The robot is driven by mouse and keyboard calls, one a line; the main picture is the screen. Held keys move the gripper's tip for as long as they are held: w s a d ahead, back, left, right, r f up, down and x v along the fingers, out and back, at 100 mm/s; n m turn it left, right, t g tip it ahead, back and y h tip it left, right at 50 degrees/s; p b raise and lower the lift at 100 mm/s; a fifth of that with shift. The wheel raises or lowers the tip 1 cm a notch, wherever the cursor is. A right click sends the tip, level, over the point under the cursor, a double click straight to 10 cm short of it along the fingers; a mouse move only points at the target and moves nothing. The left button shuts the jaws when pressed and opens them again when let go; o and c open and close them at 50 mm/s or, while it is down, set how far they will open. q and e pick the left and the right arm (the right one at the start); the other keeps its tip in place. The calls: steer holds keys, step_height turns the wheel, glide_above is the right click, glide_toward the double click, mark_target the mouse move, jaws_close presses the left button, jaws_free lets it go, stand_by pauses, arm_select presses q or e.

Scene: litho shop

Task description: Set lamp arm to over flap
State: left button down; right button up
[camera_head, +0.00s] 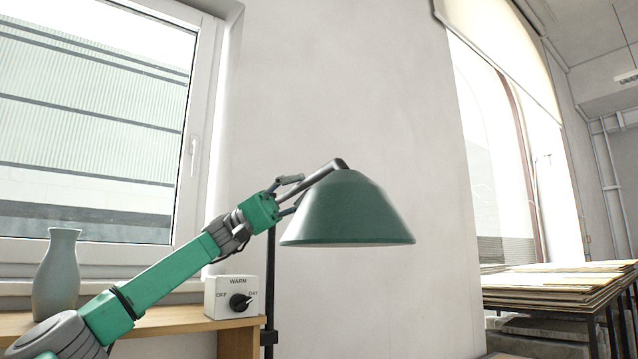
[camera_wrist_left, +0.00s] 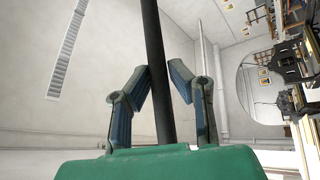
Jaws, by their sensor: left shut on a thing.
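A lamp with a dark green cone shade (camera_head: 347,212) hangs near the middle of the head view, its open side facing down. Its black lamp arm (camera_head: 322,172) runs from the top of the shade down to the left, toward a black upright post (camera_head: 271,290). My left gripper (camera_head: 291,194) is at the lamp arm, left of the shade. In the left wrist view the black lamp arm (camera_wrist_left: 155,60) passes between the two fingers of my left gripper (camera_wrist_left: 160,85), which is shut on it. The flap cannot be made out. My right gripper is not in view.
A white control box (camera_head: 231,297) with a dial marked OFF, WARM and DAY stands on a wooden shelf (camera_head: 170,322). A grey-green vase (camera_head: 57,275) stands at the left by the window. A rack with stacked sheets (camera_head: 550,278) is at the right.

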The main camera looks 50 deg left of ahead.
arm_select(q)
steer(key=s+a+m+g+h+p, duration=0.1)
steer(key=s+a+m+g+p, duration=0.4)
steer(key=s+g, duration=0.3)
steer(key=shift+s+a+r+g, duration=0.15)
steer(key=shift+a+r+g, duration=0.15)
steer(key=shift+a+g, duration=0.6)
steer(key=shift+d, duration=0.25)
steer(key=c, duration=1.5)
jaws_free()
steer(key=v, duration=0.9)
steer(key=shift+w+d+f, duration=0.1)
steer(key=shift+w, duration=0.2)
steer(key=shift+d, duration=0.25)
steer(key=shift+a, duration=0.15)
